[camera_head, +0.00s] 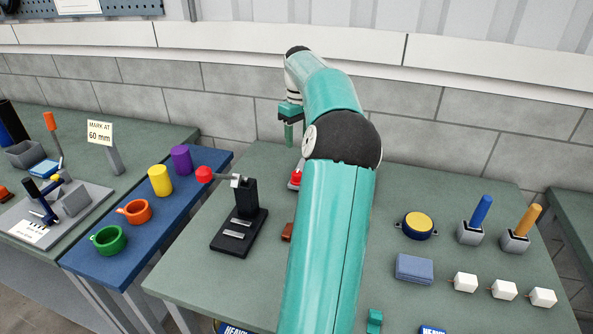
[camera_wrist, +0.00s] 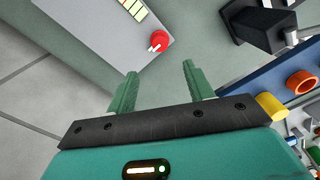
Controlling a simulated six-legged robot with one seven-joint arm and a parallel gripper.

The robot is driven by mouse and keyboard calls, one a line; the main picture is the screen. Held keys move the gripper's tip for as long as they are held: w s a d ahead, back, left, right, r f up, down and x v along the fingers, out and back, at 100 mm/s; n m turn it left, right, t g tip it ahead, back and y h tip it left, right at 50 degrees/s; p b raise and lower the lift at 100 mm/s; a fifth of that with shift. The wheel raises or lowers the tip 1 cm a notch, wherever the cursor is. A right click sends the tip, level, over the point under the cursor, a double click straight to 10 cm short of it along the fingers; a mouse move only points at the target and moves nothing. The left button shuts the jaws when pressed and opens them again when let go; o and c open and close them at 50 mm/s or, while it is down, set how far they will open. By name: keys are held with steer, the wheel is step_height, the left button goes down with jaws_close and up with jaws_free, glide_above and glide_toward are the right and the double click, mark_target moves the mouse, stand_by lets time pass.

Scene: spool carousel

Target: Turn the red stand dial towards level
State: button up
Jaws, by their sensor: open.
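The red dial (camera_wrist: 160,40) has a small white pointer and sits at the corner of a light grey stand (camera_wrist: 95,38) in the wrist view. In the head view, a red piece (camera_head: 296,177) that looks like the dial shows beside my arm, with most of the stand hidden behind the arm. My gripper (camera_wrist: 158,68) is open, with two green fingers apart and nothing between them. The dial appears just beyond the fingertips, roughly in line with the gap, and apart from them. In the head view, my gripper (camera_head: 289,132) hangs above the bench's far side.
Coloured cups line a blue strip (camera_head: 215,168). A yellow round button (camera_head: 418,224), blue and orange levers, and white blocks are to the right. A block wall is behind.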

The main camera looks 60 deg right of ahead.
step_height(320, 180, down, 13)
steer(key=shift+w+a+r, duration=0.1)
stand_by(0.3)
steer(key=c, duration=1)
steer(key=shift+m, duration=0.3)
steer(key=m, duration=0.4)
steer(key=shift+m, duration=2.6)
steer(key=o, duration=1)
